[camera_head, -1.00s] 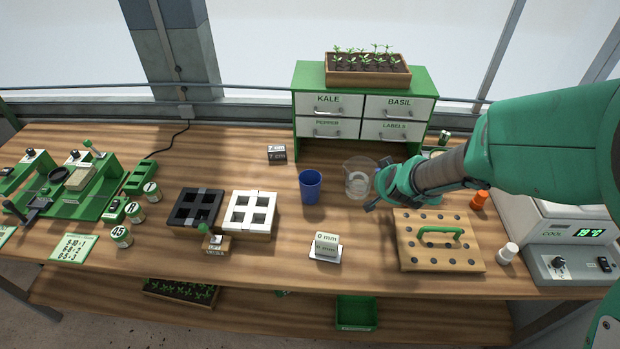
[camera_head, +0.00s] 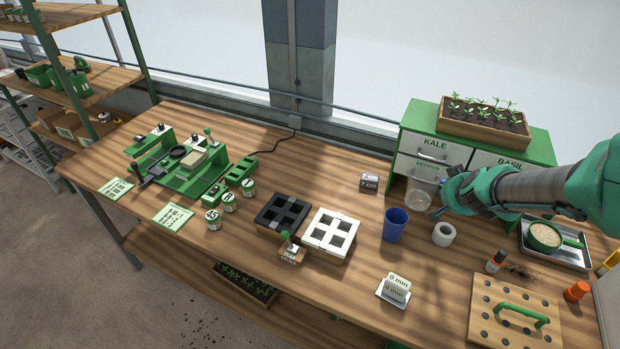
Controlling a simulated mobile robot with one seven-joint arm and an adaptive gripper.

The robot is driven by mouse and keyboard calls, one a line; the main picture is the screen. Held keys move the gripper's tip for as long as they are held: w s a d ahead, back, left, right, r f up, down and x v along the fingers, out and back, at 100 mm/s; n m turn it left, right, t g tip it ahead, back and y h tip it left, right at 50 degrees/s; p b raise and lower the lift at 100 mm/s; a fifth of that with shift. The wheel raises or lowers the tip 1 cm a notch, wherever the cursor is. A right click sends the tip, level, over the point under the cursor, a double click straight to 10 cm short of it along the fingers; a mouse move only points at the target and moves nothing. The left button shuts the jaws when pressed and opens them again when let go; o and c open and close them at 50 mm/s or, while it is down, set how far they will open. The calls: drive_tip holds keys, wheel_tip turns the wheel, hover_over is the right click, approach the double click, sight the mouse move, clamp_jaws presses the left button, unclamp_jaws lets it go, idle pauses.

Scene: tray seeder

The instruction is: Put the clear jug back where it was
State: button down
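The clear jug (camera_head: 418,196) is at the tip of my gripper (camera_head: 438,200), in front of the drawer cabinet. It looks lifted off the bench, with its top near the white drawer fronts. My gripper reaches in from the right and appears shut on the jug's right side; the fingers are small and partly hidden. The jug is see-through, so its exact tilt and contents are hard to tell. A blue cup (camera_head: 395,225) stands on the bench below and left of it.
A white ring-shaped roll (camera_head: 443,234) stands right of the cup. The green cabinet (camera_head: 412,120) is behind, with a seedling tray on top.

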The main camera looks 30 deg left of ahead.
drive_tip(key=w+a+r+n+g+y+p, duration=0.1)
drive_tip(key=w+a+r+n+y+p, duration=0.15)
drive_tip(key=a+r, duration=0.45)
drive_tip(key=w+a+r+n+y+p, duration=0.15)
drive_tip(key=w+a, duration=0.25)
drive_tip(key=a, duration=0.7)
drive_tip(key=w+a+f+n+g+y, duration=0.1)
drive_tip(key=a+f, duration=0.3)
drive_tip(key=a, duration=0.5)
drive_tip(key=w+a+f+n+g+p, duration=0.1)
drive_tip(key=w+a+f+n, duration=0.3)
drive_tip(key=a, duration=0.5)
drive_tip(key=w+a+f+n+g+y, duration=0.1)
drive_tip(key=a+f, duration=0.4)
drive_tip(key=a, duration=0.5)
drive_tip(key=shift+w+f+n+g+y, duration=0.15)
drive_tip(key=shift+w+n+g+y, duration=0.15)
drive_tip(key=shift+w+n+g, duration=0.5)
drive_tip(key=shift+w+a, duration=0.1)
drive_tip(key=shift+f, duration=3.1)
drive_tip(key=shift+f+b, duration=0.5)
drive_tip(key=shift+f, duration=1.4)
